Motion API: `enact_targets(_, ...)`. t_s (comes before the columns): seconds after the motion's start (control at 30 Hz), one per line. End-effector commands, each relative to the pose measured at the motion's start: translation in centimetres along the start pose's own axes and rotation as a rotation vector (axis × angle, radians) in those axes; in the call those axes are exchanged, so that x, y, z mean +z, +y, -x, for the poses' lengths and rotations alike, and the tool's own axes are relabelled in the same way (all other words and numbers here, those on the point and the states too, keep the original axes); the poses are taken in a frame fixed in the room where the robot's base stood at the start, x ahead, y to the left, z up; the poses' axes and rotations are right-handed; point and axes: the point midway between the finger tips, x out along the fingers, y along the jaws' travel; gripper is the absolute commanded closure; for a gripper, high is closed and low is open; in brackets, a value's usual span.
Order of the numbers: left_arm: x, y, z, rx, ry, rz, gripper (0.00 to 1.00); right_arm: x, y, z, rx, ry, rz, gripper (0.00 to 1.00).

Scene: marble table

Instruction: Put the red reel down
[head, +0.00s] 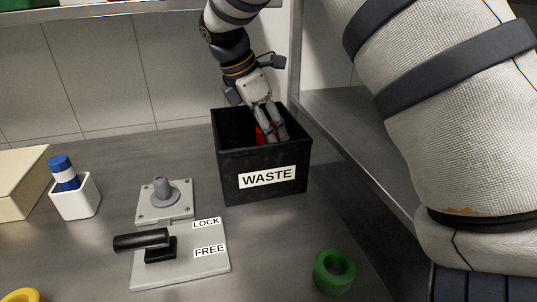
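The red reel (261,134) is inside the black box marked WASTE (227,170), seen only in part behind my fingers and the box's front wall. My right gripper (273,134) points down into the box from above, with its fingers close together on the reel. Whether the reel touches the box floor is hidden. My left gripper is not in view.
A grey plate with a black handle (142,240) and LOCK and FREE labels lies left of the box. A green reel (334,271) lies at front right. A white cup (75,199) with a blue-and-white item and a cream box (22,185) stand at left. A yellow ring (22,296) shows at the bottom left edge.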

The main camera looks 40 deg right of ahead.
Motion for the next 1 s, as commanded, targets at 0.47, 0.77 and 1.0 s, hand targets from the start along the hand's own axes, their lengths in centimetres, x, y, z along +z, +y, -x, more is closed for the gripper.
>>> enact_targets(0.47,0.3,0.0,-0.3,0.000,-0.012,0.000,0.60,-2.7,0.0,-6.5,0.000,-0.001,0.000,0.85)
enact_targets(0.77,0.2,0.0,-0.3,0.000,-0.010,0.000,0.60,-2.8,0.0,-6.7,0.001,0.000,-0.001,0.85)
enact_targets(1.0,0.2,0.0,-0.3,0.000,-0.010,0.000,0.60,-2.8,0.0,-6.7,0.001,0.000,-0.001,0.32)
